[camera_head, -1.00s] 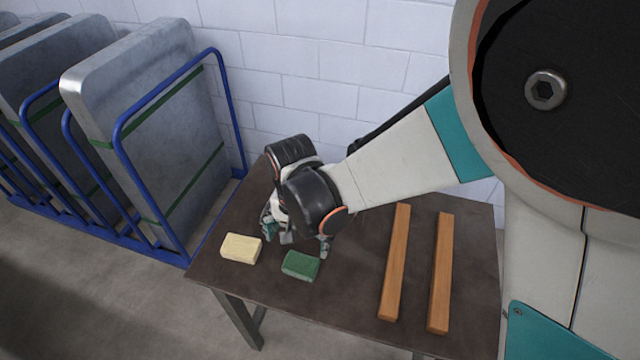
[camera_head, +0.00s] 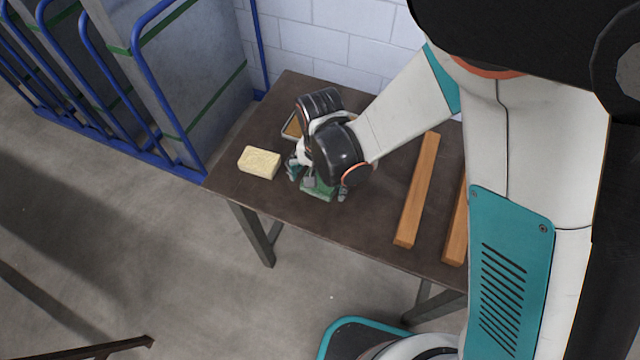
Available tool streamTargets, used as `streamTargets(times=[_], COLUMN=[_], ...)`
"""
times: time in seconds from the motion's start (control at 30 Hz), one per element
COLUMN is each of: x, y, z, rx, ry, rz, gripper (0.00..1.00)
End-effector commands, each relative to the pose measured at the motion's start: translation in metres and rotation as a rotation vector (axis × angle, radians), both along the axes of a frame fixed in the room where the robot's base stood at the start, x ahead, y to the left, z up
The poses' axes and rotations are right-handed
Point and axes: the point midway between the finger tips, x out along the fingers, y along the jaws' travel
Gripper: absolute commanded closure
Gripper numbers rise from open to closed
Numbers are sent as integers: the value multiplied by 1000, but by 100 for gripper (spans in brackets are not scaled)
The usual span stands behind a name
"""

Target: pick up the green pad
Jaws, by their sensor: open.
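The green pad (camera_head: 318,191) lies on the dark brown table (camera_head: 270,212), left of the wooden bars. My gripper (camera_head: 317,183) points down over it, with its fingers spread to either side of the pad. The gripper is open. My wrist and fingers hide the back of the pad. I cannot tell whether the fingers touch it.
A pale yellow block (camera_head: 259,162) lies just left of my gripper. Two wooden bars (camera_head: 418,190) lie to the right. A small tray-like object (camera_head: 292,126) shows partly behind my wrist. A blue rack (camera_head: 160,105) stands left, beside a white wall (camera_head: 345,45).

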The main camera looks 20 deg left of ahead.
Motion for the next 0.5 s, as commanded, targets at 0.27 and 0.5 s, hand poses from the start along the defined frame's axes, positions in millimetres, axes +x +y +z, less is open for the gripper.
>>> streamTargets(times=[0.27, 0.5], x=[0, 0], y=[0, 0], z=[1, 1], rx=[0, 0], ry=[0, 0], rz=[0, 0], gripper=[33, 49])
